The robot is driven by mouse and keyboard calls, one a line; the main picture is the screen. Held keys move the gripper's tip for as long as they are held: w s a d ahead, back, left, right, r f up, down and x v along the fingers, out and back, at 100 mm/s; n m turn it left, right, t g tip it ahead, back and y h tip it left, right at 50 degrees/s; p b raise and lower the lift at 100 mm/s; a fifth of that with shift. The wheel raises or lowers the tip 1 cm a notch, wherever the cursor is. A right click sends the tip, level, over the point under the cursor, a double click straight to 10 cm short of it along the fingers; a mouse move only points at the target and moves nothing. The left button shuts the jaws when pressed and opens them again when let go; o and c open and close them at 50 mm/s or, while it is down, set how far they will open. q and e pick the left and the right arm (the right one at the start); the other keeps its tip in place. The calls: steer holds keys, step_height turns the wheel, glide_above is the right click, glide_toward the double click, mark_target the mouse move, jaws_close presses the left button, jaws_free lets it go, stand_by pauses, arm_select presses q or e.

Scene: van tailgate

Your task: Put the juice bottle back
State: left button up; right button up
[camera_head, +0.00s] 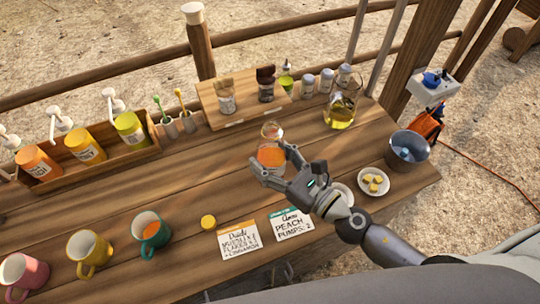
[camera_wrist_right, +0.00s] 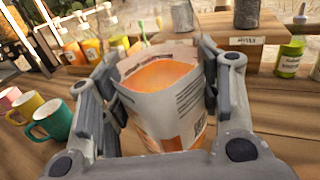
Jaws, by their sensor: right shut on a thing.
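The juice bottle (camera_head: 271,155) is clear glass with orange juice low in it and a narrower clear top. It stands upright, at or just above the table; I cannot tell if it touches. My right gripper (camera_head: 277,166) is shut around its lower body. In the right wrist view the bottle (camera_wrist_right: 165,105) shows orange juice and a pale printed label between the fingers (camera_wrist_right: 165,85). A wooden rack board (camera_head: 228,121) behind it carries a light jar (camera_head: 226,98) and a dark jar (camera_head: 266,85). My left gripper is not in view.
A wooden crate (camera_head: 108,160) with several pump bottles stands at back left. Pink, yellow and teal mugs (camera_head: 150,232) stand front left; the teal one holds orange liquid. Two cards (camera_head: 240,241), a yellow disc (camera_head: 208,222), a glass jug (camera_head: 340,110), a bucket (camera_head: 408,150) and plates (camera_head: 374,191) are nearby.

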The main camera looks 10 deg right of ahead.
steer(key=shift+w+d+f+b, duration=0.25)
steer(key=shift+w+f+b, duration=0.65)
steer(key=shift+w+f, duration=0.7)
steer(key=shift+w+d+f+b, duration=0.25)
steer(key=shift+w+f+b, duration=0.85)
steer(key=shift+f, duration=0.85)
steer(key=shift+w+d+f+b, duration=0.25)
steer(key=shift+w+f+b, duration=0.45)
steer(key=shift+w+f, duration=1)
steer(key=shift+f, duration=0.1)
steer(key=shift+f, duration=0.1)
steer(key=o, duration=1.3)
steer(key=shift+s, duration=0.1)
